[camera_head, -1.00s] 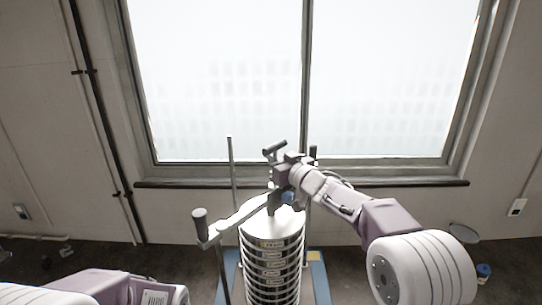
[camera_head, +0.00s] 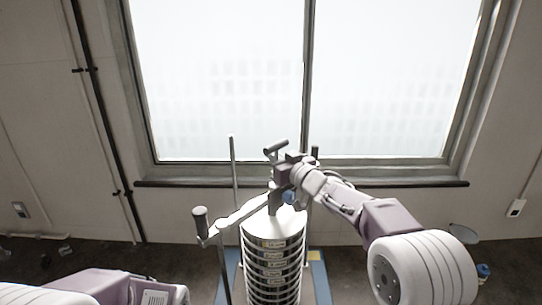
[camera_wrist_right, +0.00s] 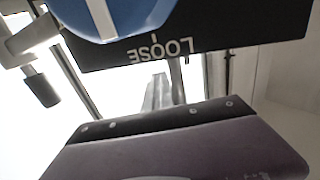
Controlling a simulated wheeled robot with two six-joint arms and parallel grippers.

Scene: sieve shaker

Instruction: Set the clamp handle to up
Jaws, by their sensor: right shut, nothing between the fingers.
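The sieve shaker's round stack (camera_head: 272,262) stands upright at the bottom centre of the head view. A pale bar crosses above its lid, and a dark upright grip (camera_head: 200,222) is at the bar's left end. In the right wrist view a blue round knob with a white stripe (camera_wrist_right: 130,14) sits on a black plate marked LOOSE (camera_wrist_right: 190,52). A pale arm with a dark grip (camera_wrist_right: 41,88) shows at left. My right gripper (camera_head: 274,204) is shut and empty over the lid's middle, close to the bar; contact is unclear. My left gripper is out of view.
Thin upright rods (camera_head: 234,175) flank the stack. A blue base (camera_head: 320,275) lies below it. A window with a dark sill (camera_head: 350,183) is behind. Floor on both sides of the stack looks mostly clear.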

